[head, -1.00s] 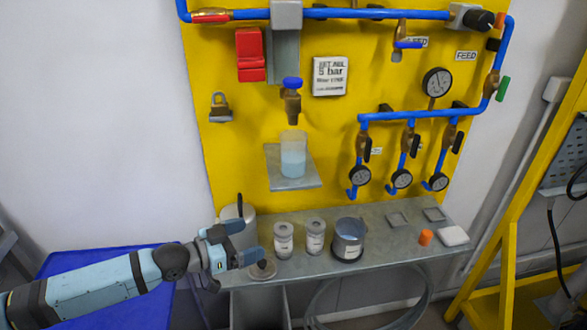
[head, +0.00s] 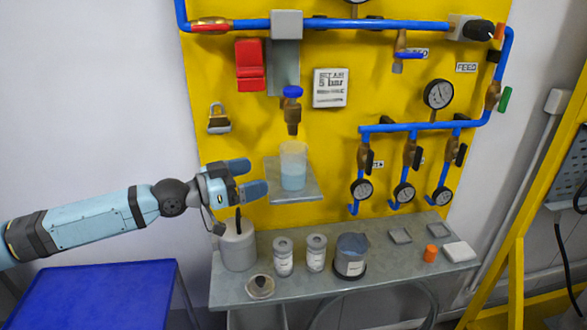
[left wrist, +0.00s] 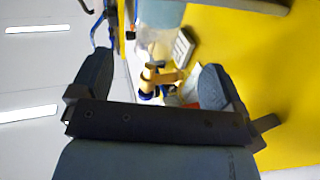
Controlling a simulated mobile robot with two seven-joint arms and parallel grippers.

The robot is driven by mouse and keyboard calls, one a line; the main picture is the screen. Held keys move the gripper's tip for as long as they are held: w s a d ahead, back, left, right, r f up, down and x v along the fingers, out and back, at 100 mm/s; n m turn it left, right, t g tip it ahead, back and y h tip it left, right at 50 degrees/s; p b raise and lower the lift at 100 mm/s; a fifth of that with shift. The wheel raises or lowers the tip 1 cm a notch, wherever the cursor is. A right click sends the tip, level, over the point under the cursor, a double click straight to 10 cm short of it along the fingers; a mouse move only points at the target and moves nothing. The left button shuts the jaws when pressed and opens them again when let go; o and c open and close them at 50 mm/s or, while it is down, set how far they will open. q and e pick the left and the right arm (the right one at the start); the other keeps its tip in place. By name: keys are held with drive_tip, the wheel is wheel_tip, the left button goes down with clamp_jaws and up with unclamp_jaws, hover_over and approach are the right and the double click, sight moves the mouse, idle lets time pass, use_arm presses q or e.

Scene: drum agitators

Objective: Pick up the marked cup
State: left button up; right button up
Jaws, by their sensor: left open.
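A clear cup (head: 293,165) with pale blue liquid in its lower part stands upright on a small grey shelf (head: 296,194) on the yellow panel, below a brass tap with a blue handle (head: 292,108). I cannot make out a mark on it. My left gripper (head: 252,178) is open and empty just left of the cup, its fingers pointing right toward it, apart from it in the head view. In the left wrist view the cup (left wrist: 156,38) shows beyond and between the two spread fingers (left wrist: 158,68). My right gripper is not in view.
A lower grey bench (head: 390,265) carries a grey canister (head: 238,246), two small jars, a dark tin (head: 351,254), a round lid and an orange cap (head: 430,253). Blue pipes and gauges (head: 438,94) are right of the cup. A blue table (head: 95,295) is at lower left.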

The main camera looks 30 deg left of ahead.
sight(281, 167)
use_arm(q)
drive_tip(key=p+x, duration=0.1)
drive_tip(key=x, duration=0.5)
drive_tip(key=p+x, duration=0.1)
drive_tip(key=x, duration=0.1)
drive_tip(key=f+x, duration=0.1)
drive_tip(key=x, duration=0.1)
drive_tip(key=shift+d+p, duration=0.1)
drive_tip(key=shift+p, duration=0.3)
drive_tip(key=c, duration=1.1)
drive_tip(key=shift+o, duration=0.2)
drive_tip(key=shift+r, duration=0.25)
drive_tip(key=shift+r, duration=0.45)
drive_tip(key=p+v, duration=0.2)
drive_tip(key=v, duration=1.6)
drive_tip(key=shift+r, duration=0.25)
